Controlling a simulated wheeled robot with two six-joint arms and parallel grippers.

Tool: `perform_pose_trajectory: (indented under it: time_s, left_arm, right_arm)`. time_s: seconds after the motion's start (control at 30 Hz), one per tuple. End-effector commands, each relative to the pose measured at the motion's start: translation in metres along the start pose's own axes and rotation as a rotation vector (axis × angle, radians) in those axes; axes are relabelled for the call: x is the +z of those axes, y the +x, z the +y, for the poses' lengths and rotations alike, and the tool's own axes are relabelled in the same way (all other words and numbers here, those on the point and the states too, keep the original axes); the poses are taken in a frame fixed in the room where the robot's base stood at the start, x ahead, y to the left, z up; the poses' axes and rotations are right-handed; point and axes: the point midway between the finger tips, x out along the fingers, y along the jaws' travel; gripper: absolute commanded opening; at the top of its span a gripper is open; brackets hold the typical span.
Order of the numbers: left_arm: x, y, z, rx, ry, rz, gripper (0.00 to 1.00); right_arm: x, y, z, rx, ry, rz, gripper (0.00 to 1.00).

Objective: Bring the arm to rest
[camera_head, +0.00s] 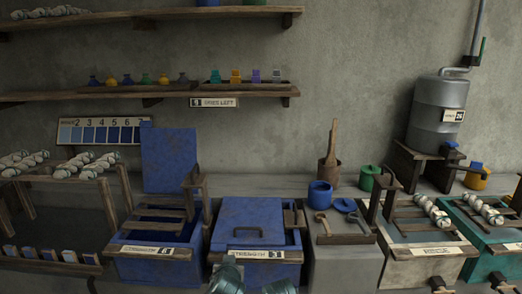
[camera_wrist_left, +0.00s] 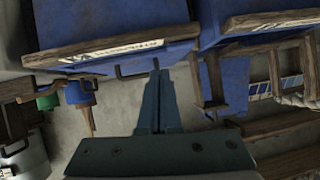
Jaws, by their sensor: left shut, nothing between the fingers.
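My left gripper (camera_wrist_left: 157,76) shows in the left wrist view with its two dark fingers together and nothing between them. The fingers point toward the blue vats and bench, which appear upside down in that view. No object touches the fingertips that I can see. In the head view, teal rounded parts show at the bottom edge, in front of the middle blue vat (camera_head: 230,212); they look like parts of my own arms, but I cannot tell which. No gripper fingers show clearly in the head view, and my right gripper is not seen.
An open blue vat (camera_head: 150,270) stands left of the lidded one. A grey bench holds a blue pot (camera_head: 320,194), a green pot (camera_head: 370,177) and wooden tools. Vats with pale skeins (camera_head: 432,211) stand right. A metal tank (camera_head: 437,112) and shelves (camera_head: 150,97) are behind.

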Motion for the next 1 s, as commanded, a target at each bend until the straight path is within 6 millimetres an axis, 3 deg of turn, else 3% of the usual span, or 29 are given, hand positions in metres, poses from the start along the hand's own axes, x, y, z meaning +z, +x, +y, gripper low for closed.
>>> perform_pose_trajectory:
  time_s: [0.03,0.17,0.3,0.43,0.6,0.7,1.0]
  left_arm:
    - [-0.012,-0.02,-0.001,-0.012,0.02,-0.092,0.0]
    - [0.006,-0.056,0.001,-0.017,0.087,-0.348,0.0]
    - [0.023,-0.109,0.008,0.027,0.175,-0.623,0.0]
    - [0.033,-0.158,0.015,0.095,0.257,-0.835,0.0]
    - [0.039,-0.203,0.021,0.175,0.334,-1.011,0.0]
    - [0.042,-0.215,0.023,0.2,0.355,-1.061,0.0]
    - [0.045,-0.219,0.023,0.209,0.365,-1.079,0.0]
  right_arm:
    - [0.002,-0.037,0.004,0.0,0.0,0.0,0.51]
    - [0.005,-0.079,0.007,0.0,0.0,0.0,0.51]
    - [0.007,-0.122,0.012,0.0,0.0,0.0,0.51]
    - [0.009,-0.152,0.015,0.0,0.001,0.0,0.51]
    - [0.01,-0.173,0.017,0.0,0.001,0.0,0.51]
    - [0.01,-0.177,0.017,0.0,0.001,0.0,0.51]
    - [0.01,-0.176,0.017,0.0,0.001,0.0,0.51]
